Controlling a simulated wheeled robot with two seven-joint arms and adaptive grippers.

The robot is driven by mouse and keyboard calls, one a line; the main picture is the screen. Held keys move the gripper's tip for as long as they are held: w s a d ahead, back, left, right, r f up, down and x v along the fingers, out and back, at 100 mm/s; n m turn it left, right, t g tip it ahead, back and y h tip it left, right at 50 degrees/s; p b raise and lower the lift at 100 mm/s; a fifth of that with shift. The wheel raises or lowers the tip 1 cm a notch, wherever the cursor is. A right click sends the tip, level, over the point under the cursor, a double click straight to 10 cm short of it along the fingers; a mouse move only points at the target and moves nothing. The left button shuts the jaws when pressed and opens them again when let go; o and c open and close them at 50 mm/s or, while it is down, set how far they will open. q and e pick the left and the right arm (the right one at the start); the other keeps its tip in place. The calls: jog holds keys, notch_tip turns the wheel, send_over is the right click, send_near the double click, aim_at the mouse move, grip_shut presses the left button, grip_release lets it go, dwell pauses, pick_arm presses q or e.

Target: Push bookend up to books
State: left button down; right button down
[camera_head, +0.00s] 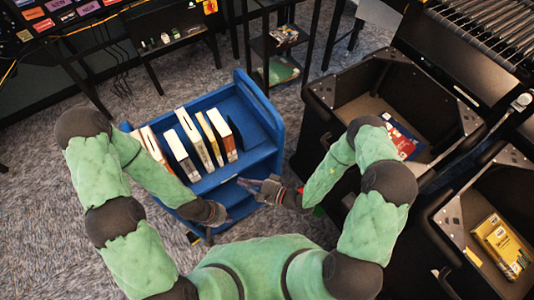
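Several books lean in a row on the upper shelf of a blue cart (262,152). A white book (181,154) and a red-and-white book (222,134) are among them. I cannot clearly make out a bookend; it may be hidden or too small to tell. My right gripper (248,188) is over the cart's near right part, below and right of the books. Its fingers look spread apart, with nothing seen between them. My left gripper (212,229) is at the cart's near edge, below the books. It points down, and its fingers are too small to read.
Black bins stand to the right, one with a red and blue item (402,140), another with a yellow box (502,246). A roller conveyor (490,30) is at the top right. A black rack (280,45) stands behind the cart. Carpet is open left of the cart.

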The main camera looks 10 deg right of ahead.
jog(key=w+d+r+m+t+h+p, duration=0.2)
jog(key=w+d+m+t+h, duration=0.1)
jog(key=w+d+t+h, duration=0.5)
jog(key=g+y+b, duration=0.1)
jog(key=b, duration=0.3)
send_over(246, 137)
jog(key=shift+f, duration=0.45)
jog(key=shift+d+f+b, duration=0.1)
jog(key=shift+f+b, duration=0.6)
jog(key=shift+f, duration=0.15)
jog(key=shift+r, duration=0.2)
dwell(0.4)
jog(key=shift+s+a+p, duration=0.25)
jog(key=shift+s+a, duration=0.15)
jog(key=shift+a, duration=0.45)
jog(key=shift+s+a+p, duration=0.2)
jog(key=shift+s+a, duration=0.15)
jog(key=shift+a, duration=0.45)
jog(key=shift+s+a+p, duration=0.25)
jog(key=shift+s+a, duration=0.15)
jog(key=shift+a, duration=0.45)
dwell(0.3)
jog(key=shift+d, duration=0.15)
jog(key=shift+w+d+r+p, duration=0.25)
jog(key=shift+w+d, duration=0.1)
jog(key=shift+d, duration=0.3)
jog(key=shift+w+d+r+p, duration=0.1)
jog(key=shift+w+d+r, duration=0.2)
jog(key=shift+d, duration=0.3)
